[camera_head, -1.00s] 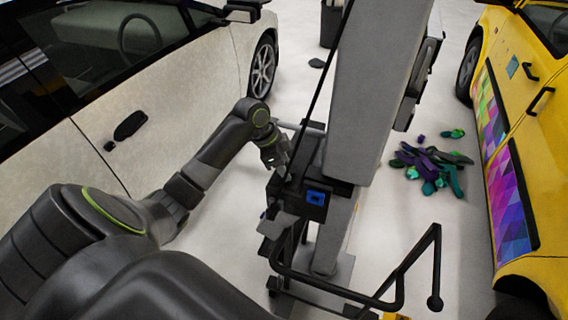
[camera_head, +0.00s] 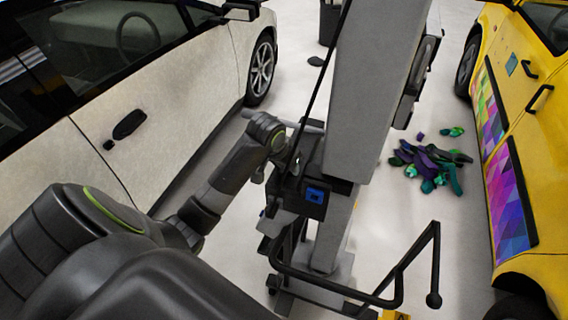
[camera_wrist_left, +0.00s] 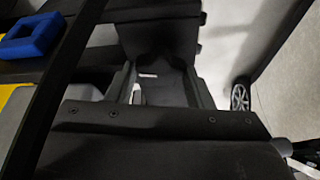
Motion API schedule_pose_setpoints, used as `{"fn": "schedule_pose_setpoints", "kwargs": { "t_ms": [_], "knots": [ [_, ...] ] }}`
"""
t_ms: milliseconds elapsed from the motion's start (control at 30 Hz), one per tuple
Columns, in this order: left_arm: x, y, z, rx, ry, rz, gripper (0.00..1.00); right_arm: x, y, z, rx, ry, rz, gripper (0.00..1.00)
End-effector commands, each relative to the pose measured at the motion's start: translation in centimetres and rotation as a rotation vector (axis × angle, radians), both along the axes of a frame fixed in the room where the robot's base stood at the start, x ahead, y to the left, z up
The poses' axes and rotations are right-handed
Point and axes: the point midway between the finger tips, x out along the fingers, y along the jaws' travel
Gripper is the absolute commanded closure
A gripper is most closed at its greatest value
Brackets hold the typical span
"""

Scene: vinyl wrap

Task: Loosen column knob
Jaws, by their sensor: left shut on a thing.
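The tall grey column (camera_head: 365,90) stands in the middle of the head view, with a black bracket (camera_head: 312,205) and a blue block (camera_head: 316,195) on its lower part. My left arm reaches the bracket's left side. In the left wrist view my left gripper (camera_wrist_left: 162,85) has its fingers on both sides of a black part, apparently the column knob (camera_wrist_left: 160,68), and is shut on it. The blue block (camera_wrist_left: 30,38) shows at upper left there. In the head view the knob and fingertips cannot be made out. My right gripper is not in view.
A white car (camera_head: 170,95) stands close on the left and a yellow car (camera_head: 530,110) on the right. A pile of purple and green pieces (camera_head: 432,165) lies on the floor. A black bent handle bar (camera_head: 400,272) sticks out at the front.

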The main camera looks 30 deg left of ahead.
Motion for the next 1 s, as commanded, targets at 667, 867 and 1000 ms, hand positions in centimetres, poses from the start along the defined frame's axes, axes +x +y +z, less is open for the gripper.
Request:
{"fn": "schedule_pose_setpoints", "kwargs": {
  "t_ms": [667, 867, 1000],
  "knots": [
    [0.35, -0.53, 0.25, -0.001, -0.007, 0.578, 0.76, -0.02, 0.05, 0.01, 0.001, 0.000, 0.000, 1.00],
    [0.38, -0.52, 0.21, 0.000, -0.006, 0.673, 0.76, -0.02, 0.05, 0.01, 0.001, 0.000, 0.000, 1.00],
    [0.39, -0.53, 0.22, 0.000, -0.006, 0.711, 0.76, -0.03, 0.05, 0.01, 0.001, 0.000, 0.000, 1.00]
  ]
}}
